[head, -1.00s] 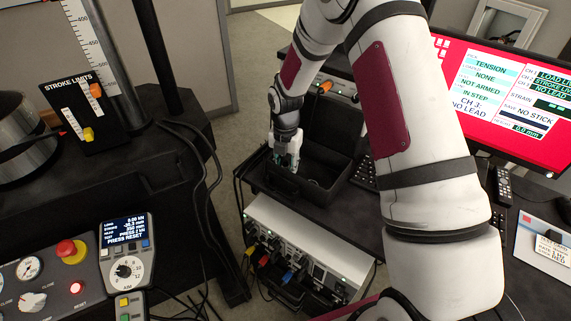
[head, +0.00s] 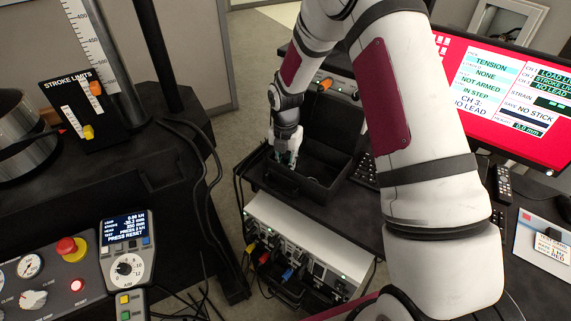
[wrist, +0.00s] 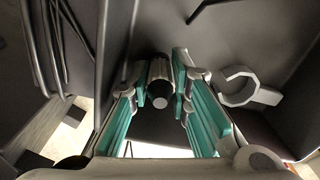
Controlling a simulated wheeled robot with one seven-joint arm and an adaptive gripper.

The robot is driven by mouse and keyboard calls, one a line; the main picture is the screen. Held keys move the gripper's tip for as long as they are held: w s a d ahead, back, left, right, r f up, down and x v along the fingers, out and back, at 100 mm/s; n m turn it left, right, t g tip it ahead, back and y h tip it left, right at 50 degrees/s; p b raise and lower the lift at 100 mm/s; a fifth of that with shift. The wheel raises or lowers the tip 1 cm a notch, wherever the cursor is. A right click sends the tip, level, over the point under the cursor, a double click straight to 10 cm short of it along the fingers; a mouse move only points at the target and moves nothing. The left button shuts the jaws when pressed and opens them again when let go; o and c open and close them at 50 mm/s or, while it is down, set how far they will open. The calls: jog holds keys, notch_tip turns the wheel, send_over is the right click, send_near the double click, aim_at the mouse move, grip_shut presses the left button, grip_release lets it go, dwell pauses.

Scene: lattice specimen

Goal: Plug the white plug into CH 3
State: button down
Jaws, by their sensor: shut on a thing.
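My gripper (head: 286,158) is down at the left end of an open black case (head: 318,188) on the bench in the head view. In the wrist view, its teal-padded fingers (wrist: 158,98) are shut on a dark cylinder with a pale grey end (wrist: 160,101), which appears to be the white plug. Its far part is hidden. A white-topped box (head: 300,232) below the case has yellow, red and blue plugs in its front face. The channel labels, CH 3 included, are too small to read. The monitor (head: 500,95) reads "CH 3: NO LEAD".
In the wrist view, a grey open-ended ring (wrist: 238,88) lies right of the fingers, and dark cables (wrist: 60,45) run at the left. The case's raised lid (head: 335,130) stands behind my gripper. The control console (head: 75,270) is at lower left.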

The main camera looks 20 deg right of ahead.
aim_at(285, 162)
jog(key=shift+r, duration=0.6)
dwell(0.6)
jog(key=shift+r+p, duration=0.85)
jog(key=shift+r, duration=1.2)
